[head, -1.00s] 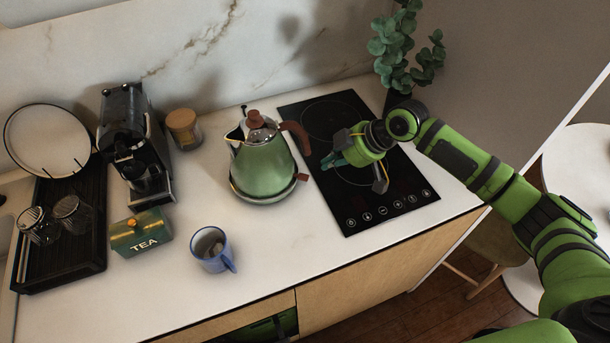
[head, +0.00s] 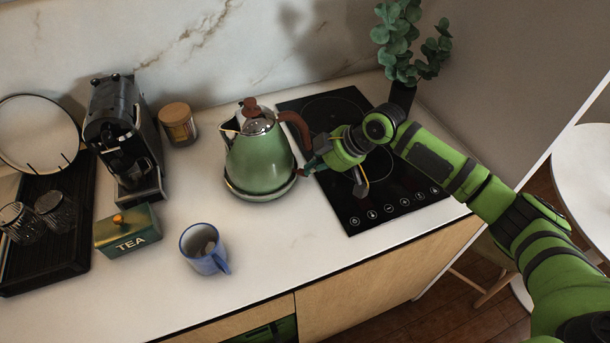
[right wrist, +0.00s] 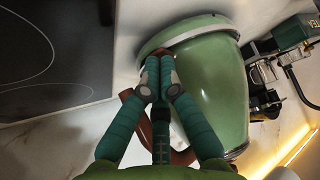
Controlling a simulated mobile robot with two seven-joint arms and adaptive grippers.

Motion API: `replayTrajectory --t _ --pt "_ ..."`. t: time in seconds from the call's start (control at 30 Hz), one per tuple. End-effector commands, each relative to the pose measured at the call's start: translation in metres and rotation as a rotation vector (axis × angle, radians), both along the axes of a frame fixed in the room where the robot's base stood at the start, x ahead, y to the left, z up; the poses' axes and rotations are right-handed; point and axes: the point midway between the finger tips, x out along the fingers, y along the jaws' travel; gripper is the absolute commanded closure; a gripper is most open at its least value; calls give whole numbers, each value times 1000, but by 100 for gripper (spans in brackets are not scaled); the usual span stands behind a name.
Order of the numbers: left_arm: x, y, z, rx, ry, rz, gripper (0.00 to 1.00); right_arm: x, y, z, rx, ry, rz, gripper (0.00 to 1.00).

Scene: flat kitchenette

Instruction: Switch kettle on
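The green kettle (head: 258,165) stands upright on its round base (head: 262,196) left of the hob, with a brown handle on its right and a brown lid knob. A small brown switch tab (head: 300,172) sticks out low on its right side. My right gripper (head: 310,168) is beside the kettle with its fingertips at this tab. In the right wrist view, the two teal fingers (right wrist: 159,66) lie together at the tips against the tab (right wrist: 160,51), partly hiding it. Whether they touch it is hard to tell. My left gripper is not seen.
The black hob (head: 385,195) lies under my right gripper. A blue mug (head: 204,254), a TEA tin (head: 128,235), a coffee machine (head: 120,130) and a jar (head: 178,125) stand to the left. A plant (head: 405,45) stands behind the hob. The counter in front of the kettle is clear.

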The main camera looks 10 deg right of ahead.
Motion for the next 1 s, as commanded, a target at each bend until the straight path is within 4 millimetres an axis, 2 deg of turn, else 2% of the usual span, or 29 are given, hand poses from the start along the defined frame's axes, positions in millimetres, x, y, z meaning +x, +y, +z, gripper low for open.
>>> replayTrajectory --t 0.33,0.57,0.6,0.77,1.0 --pt "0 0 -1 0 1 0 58 0 0 -1 0 0 0 100" --pt "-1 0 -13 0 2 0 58 0 1 -22 -1 1 1 100" --pt "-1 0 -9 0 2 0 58 0 1 -16 0 -2 1 100" --pt "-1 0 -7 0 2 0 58 0 -1 -15 0 -1 1 100" --pt "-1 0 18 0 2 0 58 -15 -23 -3 -1 2 -1 100"
